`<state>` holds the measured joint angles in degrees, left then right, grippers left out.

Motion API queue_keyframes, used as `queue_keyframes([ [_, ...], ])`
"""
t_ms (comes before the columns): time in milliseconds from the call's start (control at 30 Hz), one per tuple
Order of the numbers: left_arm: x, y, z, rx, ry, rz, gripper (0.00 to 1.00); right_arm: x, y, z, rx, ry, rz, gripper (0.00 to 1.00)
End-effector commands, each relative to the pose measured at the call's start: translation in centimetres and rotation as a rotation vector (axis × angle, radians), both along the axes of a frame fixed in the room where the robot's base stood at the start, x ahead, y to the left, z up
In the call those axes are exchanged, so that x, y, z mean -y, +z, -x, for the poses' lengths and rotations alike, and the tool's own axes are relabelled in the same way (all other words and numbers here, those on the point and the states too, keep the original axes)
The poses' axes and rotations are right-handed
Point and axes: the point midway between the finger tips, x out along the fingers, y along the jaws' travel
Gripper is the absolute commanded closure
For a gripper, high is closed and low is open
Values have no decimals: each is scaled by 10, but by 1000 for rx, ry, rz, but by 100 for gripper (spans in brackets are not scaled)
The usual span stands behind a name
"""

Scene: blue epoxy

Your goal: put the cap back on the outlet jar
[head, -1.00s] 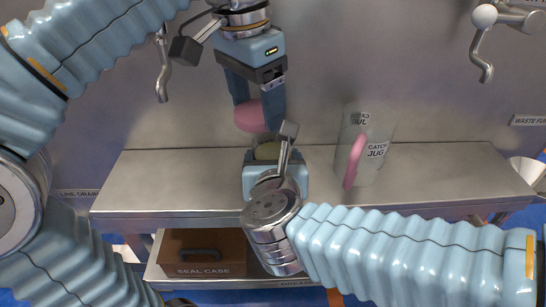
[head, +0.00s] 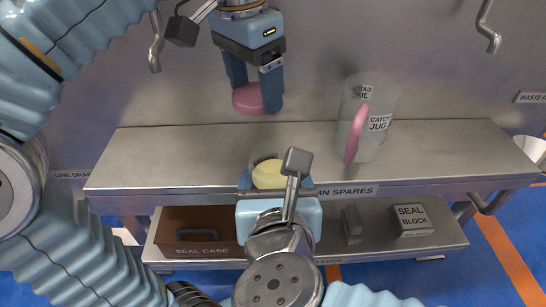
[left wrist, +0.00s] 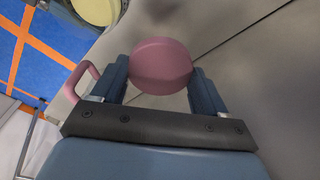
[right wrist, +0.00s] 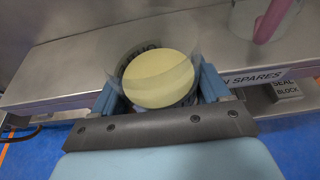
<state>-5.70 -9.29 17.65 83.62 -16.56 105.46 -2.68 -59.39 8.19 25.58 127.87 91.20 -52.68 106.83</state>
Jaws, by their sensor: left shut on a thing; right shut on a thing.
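A round pink cap (head: 249,99) is held between the fingers of my left gripper (head: 254,95), up above the back of the shelf; it also shows in the left wrist view (left wrist: 161,66). The jar's lower part is hidden by my right gripper.
A clear catch jug (head: 378,135) with a pink handle stands on the metal shelf (head: 450,150) to the right. Below are a brown seal case (head: 190,225) and a seal block (head: 412,217). Metal taps (head: 489,30) hang from the wall. The shelf's left part is clear.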

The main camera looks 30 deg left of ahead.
Motion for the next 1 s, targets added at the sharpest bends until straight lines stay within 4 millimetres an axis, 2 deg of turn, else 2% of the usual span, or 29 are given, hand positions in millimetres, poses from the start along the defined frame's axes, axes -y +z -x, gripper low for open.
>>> queue_keyframes([
  [200,0,-5,0,0,0,0,55,20,0,34,3,3,-3,69],
  [400,0,-7,0,0,0,0,55,33,1,55,2,2,-3,69],
  [867,0,-7,0,0,0,0,55,37,1,61,1,1,-1,69],
  [900,0,-7,0,0,0,0,55,37,1,61,1,1,-1,28],
  [1000,0,-7,0,0,0,0,55,37,1,61,1,1,-1,43],
])
